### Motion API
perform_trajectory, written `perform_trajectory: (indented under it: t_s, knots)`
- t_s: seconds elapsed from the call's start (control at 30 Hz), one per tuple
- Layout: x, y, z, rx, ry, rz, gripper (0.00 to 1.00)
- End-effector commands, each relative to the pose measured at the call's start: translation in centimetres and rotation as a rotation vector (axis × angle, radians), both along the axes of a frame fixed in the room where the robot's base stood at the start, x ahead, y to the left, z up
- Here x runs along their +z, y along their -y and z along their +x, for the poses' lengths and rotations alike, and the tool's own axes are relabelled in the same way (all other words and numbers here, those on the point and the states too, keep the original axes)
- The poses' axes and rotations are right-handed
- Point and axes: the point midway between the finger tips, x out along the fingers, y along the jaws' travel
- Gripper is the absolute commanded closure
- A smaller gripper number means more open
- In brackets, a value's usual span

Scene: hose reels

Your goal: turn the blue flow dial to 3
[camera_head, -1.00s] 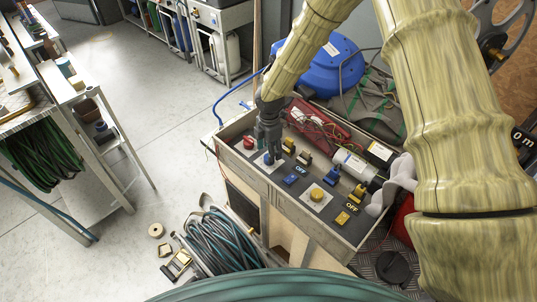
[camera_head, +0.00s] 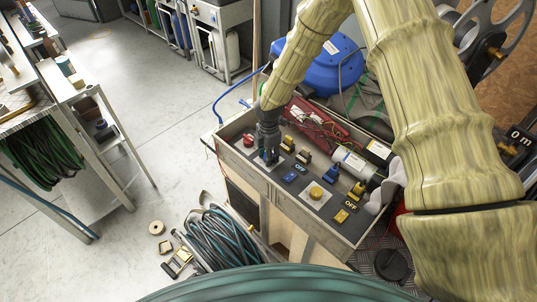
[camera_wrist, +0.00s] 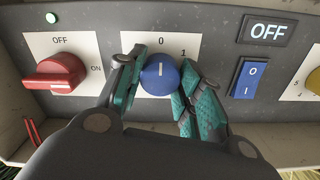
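The blue flow dial (camera_wrist: 160,75) sits on a white plate on the grey panel in the wrist view, with a white line on it pointing up. The marks 0 above it and 1 to its upper right show; other marks are hidden behind my fingers. My gripper (camera_wrist: 160,88) has one finger on each side of the dial. The right finger is very close to it or touching; a small gap seems to show on the left. In the head view my gripper (camera_head: 269,155) reaches down onto the panel's left end and hides most of the dial.
A red OFF/ON knob (camera_wrist: 55,74) is left of the dial. A blue rocker switch (camera_wrist: 249,78) under an OFF sign (camera_wrist: 268,30) is to the right, then a yellow dial (camera_wrist: 314,80). Yellow and blue valves (camera_head: 288,144) stand behind on the box.

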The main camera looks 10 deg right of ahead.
Motion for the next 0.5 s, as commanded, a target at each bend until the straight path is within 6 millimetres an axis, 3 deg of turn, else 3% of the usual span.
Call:
perform_trajectory:
  t_s: [0.5]
  knots:
    - [-0.09, -0.06, 0.01, -0.124, 0.0, -0.001, 0.88]
